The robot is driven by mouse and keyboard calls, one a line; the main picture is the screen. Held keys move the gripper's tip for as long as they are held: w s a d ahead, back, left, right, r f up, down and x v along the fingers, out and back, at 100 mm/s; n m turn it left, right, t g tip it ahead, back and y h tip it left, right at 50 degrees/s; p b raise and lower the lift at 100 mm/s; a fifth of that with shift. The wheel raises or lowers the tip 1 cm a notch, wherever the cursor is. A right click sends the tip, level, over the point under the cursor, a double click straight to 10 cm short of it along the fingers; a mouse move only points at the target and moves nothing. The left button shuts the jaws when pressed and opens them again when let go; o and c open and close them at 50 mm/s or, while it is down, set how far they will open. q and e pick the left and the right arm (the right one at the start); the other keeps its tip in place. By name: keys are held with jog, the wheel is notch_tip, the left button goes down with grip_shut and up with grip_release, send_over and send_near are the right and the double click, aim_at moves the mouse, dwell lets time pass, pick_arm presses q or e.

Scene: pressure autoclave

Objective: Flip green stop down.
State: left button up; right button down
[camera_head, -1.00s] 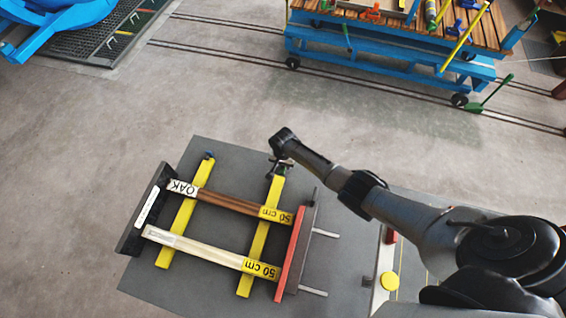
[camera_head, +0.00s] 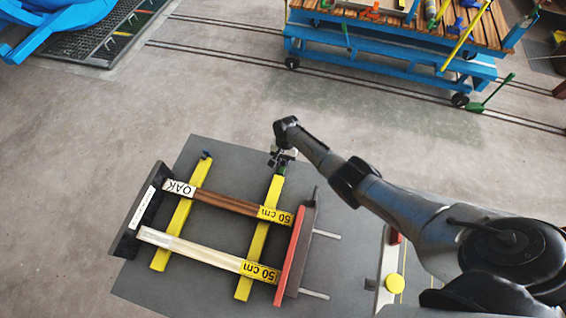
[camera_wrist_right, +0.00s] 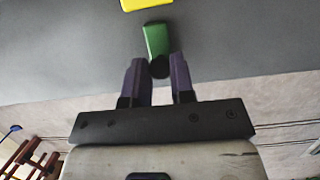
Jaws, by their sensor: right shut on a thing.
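The green stop (camera_head: 281,170) is at the far end of the right yellow bar (camera_head: 260,232) on the grey table. In the right wrist view the green stop (camera_wrist_right: 156,40) is a short green block with a dark rounded end, lying in line with the yellow bar (camera_wrist_right: 146,4). My right gripper (camera_head: 282,157) is at the stop, beyond the end of the bar. In the wrist view its two purple-grey fingers (camera_wrist_right: 158,72) stand either side of the stop's dark end, shut on it. Whether the stop stands up or lies flat is hard to tell. My left gripper is not in view.
A brown board (camera_head: 228,202) and a pale board (camera_head: 205,254) lie across both yellow bars, between a black end plate (camera_head: 140,212) and a red-faced plate (camera_head: 292,257). A blue stop (camera_head: 206,155) tops the left bar. A blue cart (camera_head: 390,58) stands beyond clear floor.

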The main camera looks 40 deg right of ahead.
jog(key=c, duration=1)
grip_release()
jog(key=shift+d+r, duration=0.1)
jog(key=shift+r, duration=0.2)
jog(key=shift+p+v, duration=1.5)
jog(key=shift+v, duration=5.1)
jog(key=shift+w, duration=0.1)
